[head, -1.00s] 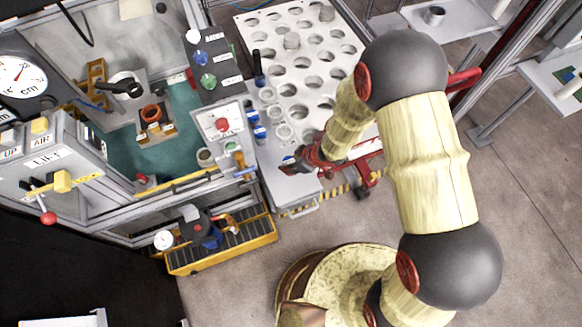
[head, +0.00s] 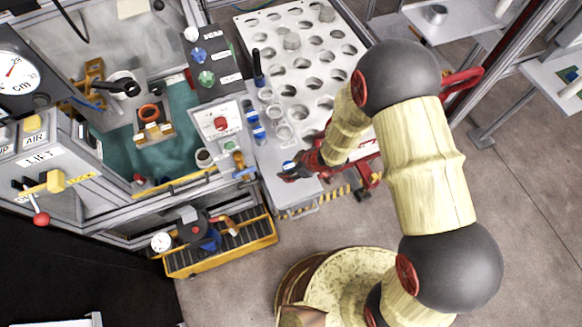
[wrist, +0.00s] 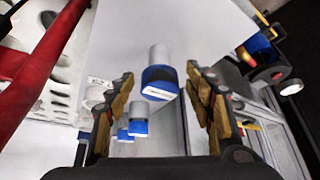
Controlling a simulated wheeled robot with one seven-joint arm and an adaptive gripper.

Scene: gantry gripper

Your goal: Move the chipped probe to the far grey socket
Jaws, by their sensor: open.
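My gripper (head: 297,168) is open above the near end of the pale bench top (head: 283,193). In the wrist view, its two tan-padded fingers (wrist: 159,82) stand apart. A probe with a grey end and a blue, white-labelled body (wrist: 160,76) shows between them, with a visible gap on both sides. A blue and white spot by the fingertips in the head view (head: 289,166) looks like this probe. I cannot make out a chip. Pale ring-like sockets (head: 284,133) stand on the bench farther back; which one is the far grey socket is unclear.
Other blue-banded probes (head: 251,114) stand left of the sockets and show low in the wrist view (wrist: 138,127). A white perforated plate (head: 345,62) lies behind.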

